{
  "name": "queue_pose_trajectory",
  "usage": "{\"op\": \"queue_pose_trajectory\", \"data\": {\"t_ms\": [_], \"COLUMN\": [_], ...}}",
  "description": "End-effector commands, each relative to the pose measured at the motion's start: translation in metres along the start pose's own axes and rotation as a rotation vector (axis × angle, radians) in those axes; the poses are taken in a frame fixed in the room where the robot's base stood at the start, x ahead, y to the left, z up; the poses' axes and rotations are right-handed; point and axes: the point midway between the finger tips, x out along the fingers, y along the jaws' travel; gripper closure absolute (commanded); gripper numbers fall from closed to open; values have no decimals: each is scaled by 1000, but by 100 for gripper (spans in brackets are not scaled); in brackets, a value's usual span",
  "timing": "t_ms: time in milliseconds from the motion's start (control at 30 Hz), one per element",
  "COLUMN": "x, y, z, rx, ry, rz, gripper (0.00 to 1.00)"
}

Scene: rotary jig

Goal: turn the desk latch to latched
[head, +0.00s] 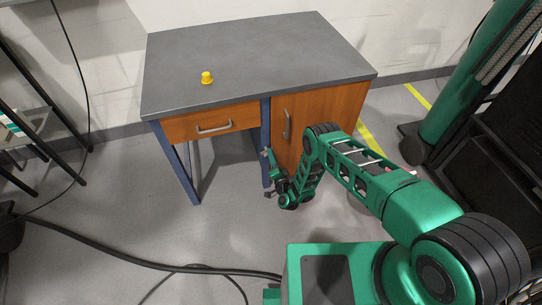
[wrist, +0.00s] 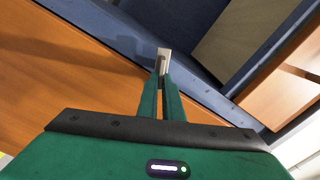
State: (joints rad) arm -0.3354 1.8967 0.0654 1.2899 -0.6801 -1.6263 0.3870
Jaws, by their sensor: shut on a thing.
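The desk latch (wrist: 164,54) is a small light-grey piece on the blue desk frame in the wrist view. My gripper (wrist: 163,82) is shut on it, with its two green fingers close together at the near end of the latch. In the head view my gripper (head: 270,160) is by the blue desk leg, left of the cabinet door. The latch is too small there to make out clearly, and my fingers hide part of it in the wrist view.
The desk has a grey top (head: 250,60) with a yellow knob-like object (head: 207,78) on it. Below are a drawer (head: 190,126) and a wooden cabinet door (head: 315,112) with a metal handle. A black cable (head: 130,255) lies on the floor.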

Motion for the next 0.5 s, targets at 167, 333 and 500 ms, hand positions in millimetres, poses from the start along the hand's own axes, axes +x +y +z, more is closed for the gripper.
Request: {"op": "queue_pose_trajectory", "data": {"t_ms": [167, 333, 500], "x": [2, 2, 2], "y": [-1, 0, 1], "z": [2, 2, 3], "rx": [159, 283, 375], "ry": [-2, -2, -2], "rz": [-4, -4, -5], "gripper": [100, 100, 100]}}
